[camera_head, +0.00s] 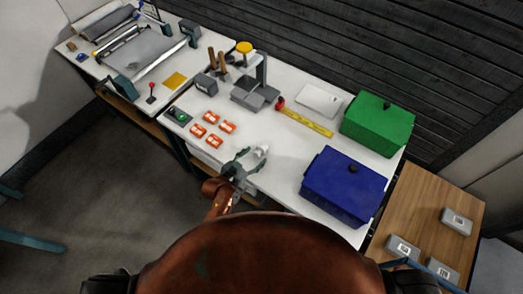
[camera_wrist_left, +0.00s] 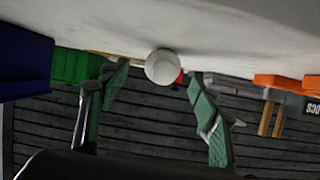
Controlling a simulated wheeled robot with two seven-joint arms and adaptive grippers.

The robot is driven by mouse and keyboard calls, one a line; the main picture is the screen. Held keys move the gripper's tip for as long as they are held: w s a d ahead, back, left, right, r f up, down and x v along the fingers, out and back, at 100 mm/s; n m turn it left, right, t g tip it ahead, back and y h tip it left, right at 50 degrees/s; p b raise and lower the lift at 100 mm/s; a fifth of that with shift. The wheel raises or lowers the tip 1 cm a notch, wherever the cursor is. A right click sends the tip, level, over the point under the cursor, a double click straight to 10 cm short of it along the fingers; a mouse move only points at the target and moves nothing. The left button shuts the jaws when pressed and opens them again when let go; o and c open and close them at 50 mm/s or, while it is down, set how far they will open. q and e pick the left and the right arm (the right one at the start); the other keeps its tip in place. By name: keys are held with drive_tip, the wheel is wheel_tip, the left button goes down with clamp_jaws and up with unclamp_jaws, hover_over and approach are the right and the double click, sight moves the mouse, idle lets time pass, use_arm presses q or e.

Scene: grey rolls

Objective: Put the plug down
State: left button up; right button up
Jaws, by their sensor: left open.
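The plug (camera_head: 262,151) is a small white piece on the white table, just beyond my left gripper (camera_head: 248,164). In the left wrist view the plug (camera_wrist_left: 163,67) shows as a pale round end against the tabletop. My left gripper (camera_wrist_left: 158,80) has its two green fingers spread wide, one on each side of the plug in the picture. A gap shows between the plug and each finger, so nothing is held. My right gripper is not in view.
A blue box (camera_head: 343,187) and a green box (camera_head: 378,124) stand to the right. Several orange pieces (camera_head: 213,141) lie to the left. A yellow ruler (camera_head: 305,123) and a grey stand (camera_head: 255,95) are behind. The white table between them is clear.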

sight(256, 155)
use_arm(q)
drive_tip(key=shift+x, duration=2)
drive_tip(key=shift+a+f, duration=0.15)
drive_tip(key=shift+a, duration=0.05)
drive_tip(key=shift+c, duration=0.4)
drive_tip(key=c, duration=1.1)
drive_tip(key=shift+c, duration=0.3)
